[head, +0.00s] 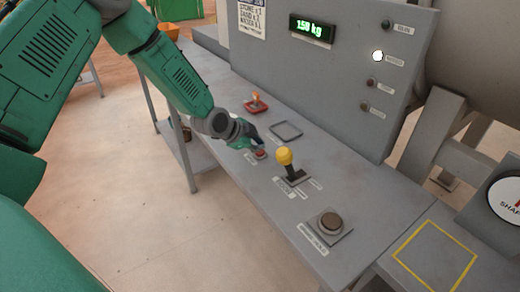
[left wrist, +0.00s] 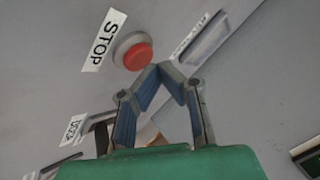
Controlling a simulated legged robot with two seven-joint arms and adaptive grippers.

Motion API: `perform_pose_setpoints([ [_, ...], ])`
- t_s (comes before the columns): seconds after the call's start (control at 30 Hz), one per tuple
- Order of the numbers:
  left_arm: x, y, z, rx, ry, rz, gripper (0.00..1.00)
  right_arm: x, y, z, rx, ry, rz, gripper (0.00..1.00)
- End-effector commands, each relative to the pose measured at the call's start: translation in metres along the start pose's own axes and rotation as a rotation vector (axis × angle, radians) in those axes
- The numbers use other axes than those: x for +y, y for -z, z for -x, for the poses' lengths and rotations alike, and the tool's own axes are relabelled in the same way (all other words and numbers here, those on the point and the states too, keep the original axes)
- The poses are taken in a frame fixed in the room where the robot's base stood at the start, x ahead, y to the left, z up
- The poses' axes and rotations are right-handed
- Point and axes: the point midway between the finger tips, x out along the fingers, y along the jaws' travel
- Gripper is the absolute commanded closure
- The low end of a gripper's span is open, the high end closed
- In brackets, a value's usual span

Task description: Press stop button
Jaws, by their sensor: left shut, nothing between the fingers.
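The red stop button (left wrist: 137,56) sits in a round grey collar beside a white "STOP" label (left wrist: 104,40) in the left wrist view. In the head view the red button (head: 260,154) shows on the console's near edge, partly behind my gripper. My left gripper (head: 255,141) is over the console right by the button. In the left wrist view its fingertips (left wrist: 160,68) meet, with nothing between them, just below and right of the button. I cannot tell whether they touch it. My right gripper is in neither view.
A yellow-knobbed lever (head: 285,157) stands right of the button, and a large brown button (head: 330,222) lies nearer. A red-based switch (head: 256,104) is farther back. The upright panel (head: 330,70) carries a green "150 kg" display (head: 312,28) and several lamps, one lit white.

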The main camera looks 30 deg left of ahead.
Motion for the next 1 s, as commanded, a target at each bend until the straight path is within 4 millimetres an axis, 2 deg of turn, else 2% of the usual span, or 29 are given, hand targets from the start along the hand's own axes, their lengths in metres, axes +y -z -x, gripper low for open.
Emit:
perform_pose_setpoints([
  [0.47, -0.003, 0.004, 0.004, 0.0, 0.0, -0.001, 1.0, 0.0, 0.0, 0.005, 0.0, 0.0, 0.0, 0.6],
  [1.0, -0.027, 0.028, 0.038, -0.001, 0.0, -0.002, 1.0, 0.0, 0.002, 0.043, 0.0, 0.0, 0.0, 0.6],
])
